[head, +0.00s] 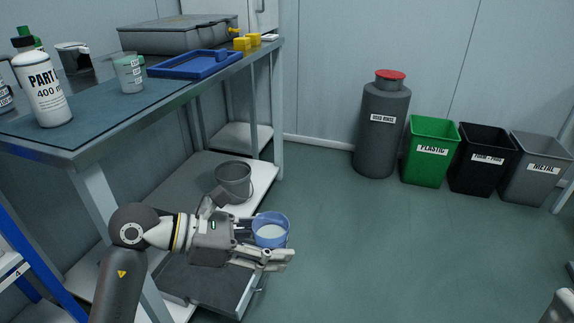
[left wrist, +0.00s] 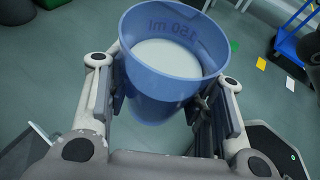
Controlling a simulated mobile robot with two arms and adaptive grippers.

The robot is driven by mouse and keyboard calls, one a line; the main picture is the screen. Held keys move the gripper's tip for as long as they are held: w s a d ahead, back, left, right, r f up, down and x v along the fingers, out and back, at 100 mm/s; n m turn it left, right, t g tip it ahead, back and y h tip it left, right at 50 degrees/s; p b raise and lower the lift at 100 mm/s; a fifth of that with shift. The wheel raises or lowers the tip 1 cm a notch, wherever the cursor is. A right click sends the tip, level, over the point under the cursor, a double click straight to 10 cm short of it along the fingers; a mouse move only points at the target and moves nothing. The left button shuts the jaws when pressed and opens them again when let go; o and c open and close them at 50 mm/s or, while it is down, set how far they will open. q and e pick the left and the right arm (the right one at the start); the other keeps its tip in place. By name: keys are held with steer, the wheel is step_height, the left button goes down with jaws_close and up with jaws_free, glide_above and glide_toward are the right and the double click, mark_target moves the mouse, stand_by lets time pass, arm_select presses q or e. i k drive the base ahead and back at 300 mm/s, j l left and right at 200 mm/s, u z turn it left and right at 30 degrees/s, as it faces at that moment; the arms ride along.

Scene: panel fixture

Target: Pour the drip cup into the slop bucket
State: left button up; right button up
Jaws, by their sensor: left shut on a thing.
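The drip cup is a translucent blue cup (head: 271,231) with whitish liquid inside. My left gripper (head: 278,243) is shut on its sides, out in front of the lower shelf. In the left wrist view the cup (left wrist: 165,90) sits between the two fingers, its open top showing a pale liquid surface and a "150 ml" mark. The cup looks roughly upright in the head view. The slop bucket appears to be the dark grey bucket (head: 234,180) on the lower shelf, just behind and left of the cup. Its inside is mostly hidden. My right gripper does not show clearly.
The workbench (head: 75,152) above holds a white bottle (head: 42,88), a clear beaker (head: 129,72) and a blue tray (head: 194,65). A grey drum with red lid (head: 383,125) and labelled bins, including a green one (head: 430,152), stand right. The floor between is clear.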

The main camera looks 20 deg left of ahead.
mark_target(234, 176)
steer(key=i+l+z, duration=0.25)
steer(key=i, duration=0.25)
steer(key=i+l+z, duration=0.25)
steer(key=i, duration=0.2)
steer(key=i+u, duration=0.4)
steer(key=i+l+u, duration=0.1)
steer(key=i+u, duration=0.25)
steer(key=i, duration=0.2)
steer(key=i+u, duration=0.2)
steer(key=u, duration=0.15)
steer(key=i+u, duration=0.2)
steer(key=u, duration=0.15)
steer(key=i+l+u, duration=0.15)
steer(key=u, duration=0.2)
steer(key=i+u, duration=0.25)
steer(key=u, duration=0.25)
steer(key=i+l+u, duration=0.2)
steer(key=u, duration=0.3)
steer(key=i+l+u, duration=0.35)
steer(key=u, duration=0.15)
